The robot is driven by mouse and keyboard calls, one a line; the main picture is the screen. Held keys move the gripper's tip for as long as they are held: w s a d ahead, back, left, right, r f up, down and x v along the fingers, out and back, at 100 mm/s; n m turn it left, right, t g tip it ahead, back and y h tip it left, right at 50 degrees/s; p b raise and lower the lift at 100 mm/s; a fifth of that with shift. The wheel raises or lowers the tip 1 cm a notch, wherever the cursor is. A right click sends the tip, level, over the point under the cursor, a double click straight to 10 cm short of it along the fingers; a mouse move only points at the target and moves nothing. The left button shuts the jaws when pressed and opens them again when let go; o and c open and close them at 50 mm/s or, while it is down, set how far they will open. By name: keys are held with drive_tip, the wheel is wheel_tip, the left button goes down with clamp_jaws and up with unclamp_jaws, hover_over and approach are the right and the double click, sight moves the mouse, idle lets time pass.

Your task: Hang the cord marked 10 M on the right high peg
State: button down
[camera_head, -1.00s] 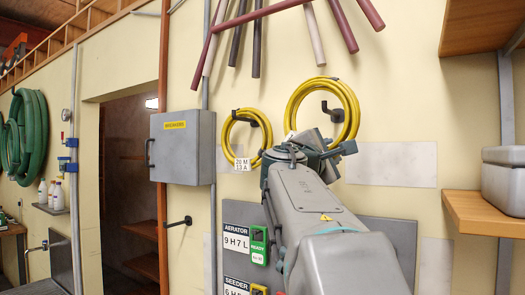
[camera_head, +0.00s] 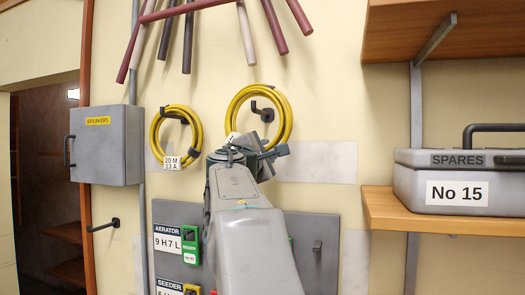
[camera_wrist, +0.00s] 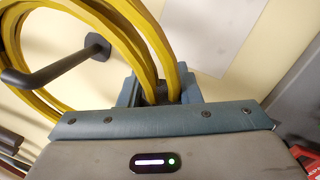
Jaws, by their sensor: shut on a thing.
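A large yellow cord coil (camera_head: 286,122) is held near its lower part by my gripper (camera_head: 266,148). In the wrist view the jaws (camera_wrist: 160,92) are shut around the strands of the coil (camera_wrist: 172,50). The dark right high peg (camera_head: 262,112) shows inside the coil's opening, below its top strands; in the wrist view the peg (camera_wrist: 55,67) also lies across the opening. I cannot tell whether the cord touches it. A sliver of white at the coil's lower left may be its tag; no marking is readable.
A smaller yellow coil (camera_head: 155,140), tagged 20 M 13 A, hangs on the left high peg (camera_head: 176,116). A breakers box (camera_head: 105,150) is at left. A wooden shelf (camera_head: 450,217) with a grey spares case (camera_head: 460,185) juts out at right. Rods (camera_head: 246,35) hang above.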

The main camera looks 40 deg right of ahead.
drive_tip(key=shift+w+d+f+b, duration=0.4)
drive_tip(key=shift+d+f+b, duration=0.15)
drive_tip(key=shift+d+f, duration=0.2)
drive_tip(key=shift+w+d+f+b, duration=0.35)
drive_tip(key=shift+d+f+b, duration=0.2)
drive_tip(key=shift+d, duration=0.25)
drive_tip(key=c, duration=1)
unclamp_jaws()
drive_tip(key=shift+o, duration=0.2)
drive_tip(key=b+v, duration=0.5)
drive_tip(key=v, duration=0.9)
